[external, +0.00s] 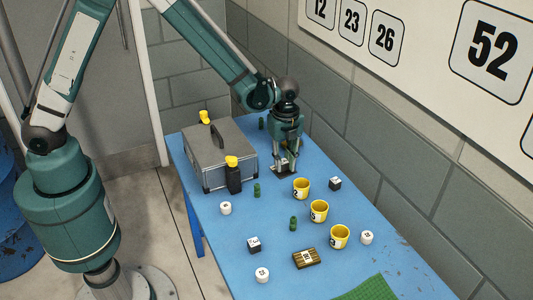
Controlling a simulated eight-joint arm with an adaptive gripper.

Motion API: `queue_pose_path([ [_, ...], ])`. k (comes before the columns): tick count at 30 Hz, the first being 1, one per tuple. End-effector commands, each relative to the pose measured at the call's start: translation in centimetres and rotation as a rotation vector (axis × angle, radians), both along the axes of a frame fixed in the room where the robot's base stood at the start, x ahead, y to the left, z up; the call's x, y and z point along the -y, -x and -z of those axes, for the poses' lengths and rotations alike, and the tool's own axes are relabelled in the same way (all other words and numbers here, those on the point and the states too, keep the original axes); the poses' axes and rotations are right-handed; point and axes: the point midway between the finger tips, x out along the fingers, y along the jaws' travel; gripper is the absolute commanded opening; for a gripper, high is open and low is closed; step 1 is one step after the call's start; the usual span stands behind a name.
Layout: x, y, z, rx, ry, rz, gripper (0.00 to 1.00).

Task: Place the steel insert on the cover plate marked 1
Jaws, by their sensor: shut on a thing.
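My gripper (286,158) points down over the far part of the blue table, right of the grey case. It is shut on a small pale metallic piece that looks like the steel insert (284,164), partly hidden by the fingers. A dark flat plate (277,171) lies directly below the fingertips and looks like a cover plate. Its number cannot be read. Whether the insert touches the plate or is just above it cannot be told.
Yellow numbered cups (319,211), a black cube (335,184), white cylinders (225,208), a green cylinder (293,223) and a labelled wooden block (300,261) are spread nearer. A green mat (370,290) lies in front.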

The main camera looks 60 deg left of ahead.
Motion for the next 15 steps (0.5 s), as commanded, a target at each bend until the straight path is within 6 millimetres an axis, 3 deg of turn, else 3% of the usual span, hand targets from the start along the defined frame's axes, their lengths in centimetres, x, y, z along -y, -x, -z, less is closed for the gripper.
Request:
queue_pose_path([
  [2, 0.0, 0.0, 0.28, 0.0, 0.0, 0.0, 0.03],
  [3, 0.0, -0.01, 0.32, 0.0, 0.0, 0.0, 0.2],
  [6, 0.0, -0.01, 0.23, 0.0, 0.0, 0.0, 0.34],
  [15, 0.0, 0.0, 0.21, 0.0, 0.0, 0.0, 0.34],
])
